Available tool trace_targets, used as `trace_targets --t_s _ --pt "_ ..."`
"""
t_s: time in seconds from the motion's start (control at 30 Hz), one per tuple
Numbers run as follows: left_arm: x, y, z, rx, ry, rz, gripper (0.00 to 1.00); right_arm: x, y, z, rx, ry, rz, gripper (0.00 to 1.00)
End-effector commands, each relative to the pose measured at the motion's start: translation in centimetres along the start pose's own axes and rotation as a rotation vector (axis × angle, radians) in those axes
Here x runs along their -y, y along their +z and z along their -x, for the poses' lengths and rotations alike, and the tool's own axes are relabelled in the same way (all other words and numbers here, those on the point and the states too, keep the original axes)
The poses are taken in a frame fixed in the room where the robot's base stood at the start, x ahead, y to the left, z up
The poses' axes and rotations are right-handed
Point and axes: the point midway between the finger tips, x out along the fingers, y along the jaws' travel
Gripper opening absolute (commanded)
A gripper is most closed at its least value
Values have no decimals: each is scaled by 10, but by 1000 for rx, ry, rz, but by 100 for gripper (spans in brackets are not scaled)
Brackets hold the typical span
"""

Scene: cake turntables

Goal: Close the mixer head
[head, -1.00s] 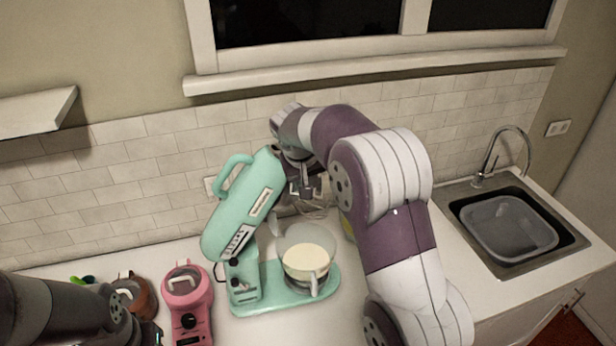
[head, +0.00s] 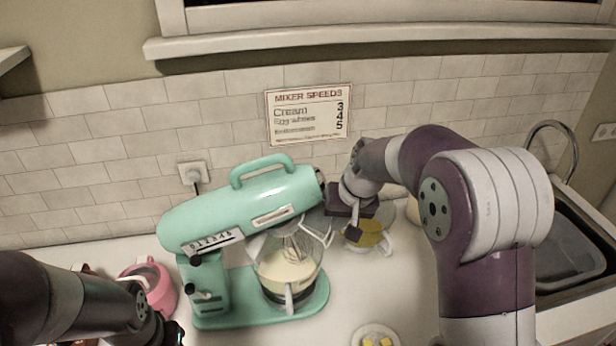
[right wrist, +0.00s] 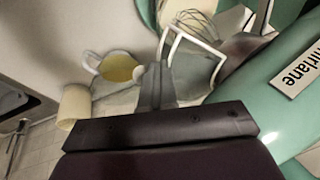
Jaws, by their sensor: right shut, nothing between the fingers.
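The mint-green stand mixer has its head (head: 235,208) lowered over the base (head: 308,306), with the front end on the right looking slightly higher. The wire whisk (head: 296,246) reaches down into the clear bowl (head: 310,262) of cream-coloured mix. My right gripper (head: 356,238) is shut and empty, just right of the head's front end. In the right wrist view its shut fingers (right wrist: 157,82) point past the whisk (right wrist: 195,25) and the green head (right wrist: 292,85); contact with the head is unclear. My left gripper (head: 168,335) is partly cut off at the lower left.
A glass cup with yellow contents (head: 370,236) stands close behind my right gripper. A pink appliance (head: 150,285) is left of the mixer. A small dish with yellow pieces (head: 376,338) is at the front. The sink (head: 570,245) is far right.

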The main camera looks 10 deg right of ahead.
Motion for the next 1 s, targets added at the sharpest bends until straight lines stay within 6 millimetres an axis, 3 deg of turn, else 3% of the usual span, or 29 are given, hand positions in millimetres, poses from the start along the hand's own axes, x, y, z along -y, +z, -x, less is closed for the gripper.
trace_targets --t_s 0.03,0.1,0.4,1.0 --pt "0 2 -18 0 0 1 43 -6 6 -20 1 2 -2 0" --pt "0 4 -29 0 0 1 43 -10 10 -32 0 1 -2 0" --pt "0 7 -59 0 0 0 43 -21 21 -71 0 1 -1 0" --pt "0 8 -68 0 0 0 43 -23 27 -86 7 1 -1 0"
